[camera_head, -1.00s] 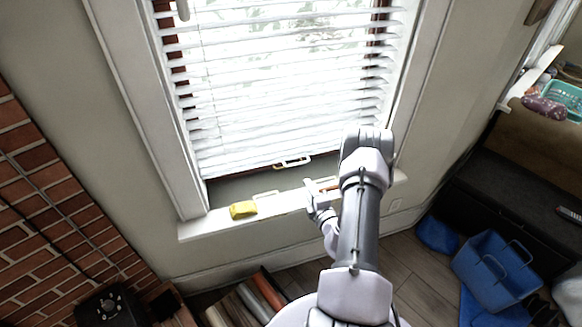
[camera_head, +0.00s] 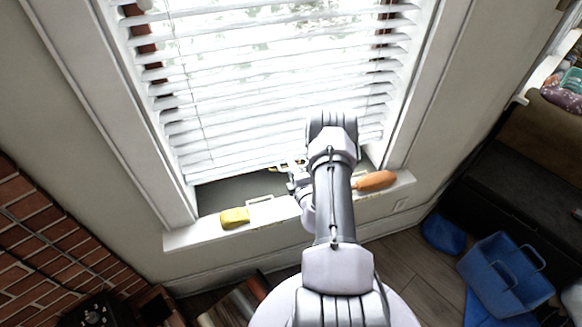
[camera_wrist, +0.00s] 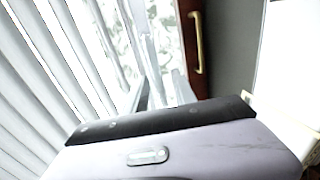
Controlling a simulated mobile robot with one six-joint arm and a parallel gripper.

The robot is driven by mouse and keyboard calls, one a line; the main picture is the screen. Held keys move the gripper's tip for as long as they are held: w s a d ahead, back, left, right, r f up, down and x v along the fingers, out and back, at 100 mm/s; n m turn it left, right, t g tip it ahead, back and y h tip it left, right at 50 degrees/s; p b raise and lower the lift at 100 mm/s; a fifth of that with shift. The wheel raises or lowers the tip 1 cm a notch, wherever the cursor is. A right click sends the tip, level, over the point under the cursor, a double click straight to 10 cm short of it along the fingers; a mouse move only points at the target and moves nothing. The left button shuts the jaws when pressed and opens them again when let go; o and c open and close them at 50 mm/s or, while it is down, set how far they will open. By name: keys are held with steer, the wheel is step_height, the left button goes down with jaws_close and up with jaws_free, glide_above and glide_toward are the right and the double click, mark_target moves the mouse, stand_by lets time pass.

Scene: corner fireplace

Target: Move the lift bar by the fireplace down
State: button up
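The lift bar is a brass-coloured handle (camera_wrist: 198,42) on the dark red-brown bottom rail (camera_wrist: 189,20) of the window, seen upper right of centre in the wrist view. In the head view, only part of the handle area shows beside my gripper (camera_head: 296,178), which is at the foot of the blinds, close to the handle. In the wrist view, my gripper's grey fingers (camera_wrist: 163,90) are apart, with nothing seen between them. The handle is to the right of the fingers and not between them. My arm hides part of the window's bottom edge in the head view.
White blinds (camera_head: 270,90) hang just in front of the window. A yellow block (camera_head: 235,218) and an orange object (camera_head: 375,181) lie on the white sill (camera_head: 190,237). A brick fireplace (camera_head: 40,235) is at the left; a blue bin (camera_head: 505,275) stands on the floor at right.

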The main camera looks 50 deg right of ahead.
jaws_close()
steer(key=shift+r, duration=0.1)
stand_by(1.2)
